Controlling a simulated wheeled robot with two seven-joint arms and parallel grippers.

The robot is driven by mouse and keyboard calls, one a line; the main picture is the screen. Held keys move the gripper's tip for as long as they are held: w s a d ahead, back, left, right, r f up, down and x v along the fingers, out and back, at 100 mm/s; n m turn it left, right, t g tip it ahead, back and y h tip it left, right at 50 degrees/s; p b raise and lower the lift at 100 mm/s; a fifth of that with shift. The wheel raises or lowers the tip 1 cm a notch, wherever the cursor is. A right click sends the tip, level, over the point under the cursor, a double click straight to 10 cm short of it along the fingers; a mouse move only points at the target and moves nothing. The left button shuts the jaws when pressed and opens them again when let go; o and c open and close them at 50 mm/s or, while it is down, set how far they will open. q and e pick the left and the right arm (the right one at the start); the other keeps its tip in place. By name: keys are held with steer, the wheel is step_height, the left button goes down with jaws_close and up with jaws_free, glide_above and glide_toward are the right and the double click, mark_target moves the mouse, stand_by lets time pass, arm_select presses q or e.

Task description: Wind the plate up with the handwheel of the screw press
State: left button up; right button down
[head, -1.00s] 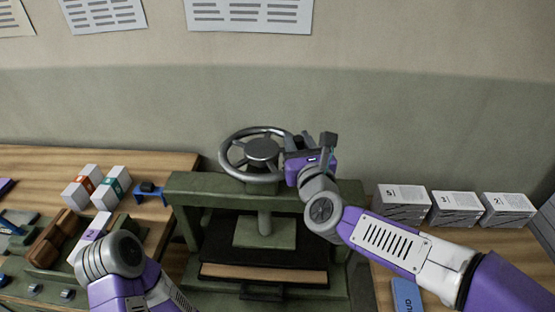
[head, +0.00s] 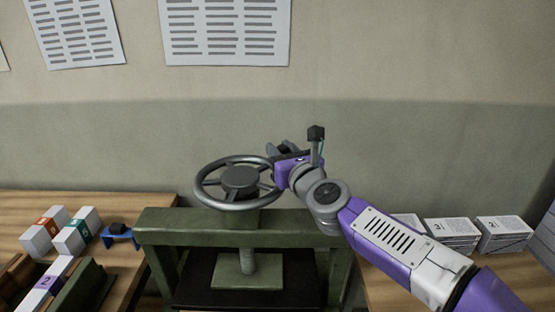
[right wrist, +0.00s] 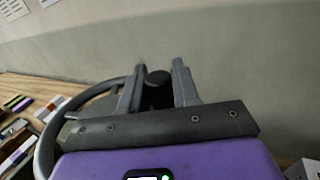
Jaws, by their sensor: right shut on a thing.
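The grey handwheel (head: 239,181) sits on top of the green screw press (head: 200,222). My right gripper (head: 283,150) is at the back right of its rim. In the right wrist view, my right gripper's two fingers (right wrist: 160,85) stand either side of a dark round knob (right wrist: 158,77), and the gripper is shut on it. The wheel rim (right wrist: 45,145) curves around to the left there. The threaded screw (head: 247,258) runs down from the crossbeam to the green plate (head: 235,273). The press's lower part is cut off by the picture edge. My left gripper is out of view.
White boxes (head: 75,232) and a small blue stand (head: 120,235) are left of the press. The wall is behind, with free space above the wheel.

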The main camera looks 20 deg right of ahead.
steer(key=shift+w+d+r, duration=0.15)
steer(key=shift+w, duration=0.3)
stand_by(2.3)
steer(key=c, duration=1)
jaws_free()
steer(key=shift+o, duration=0.2)
steer(key=s, duration=0.7)
steer(key=shift+s+d, duration=0.25)
steer(key=shift+d, duration=0.05)
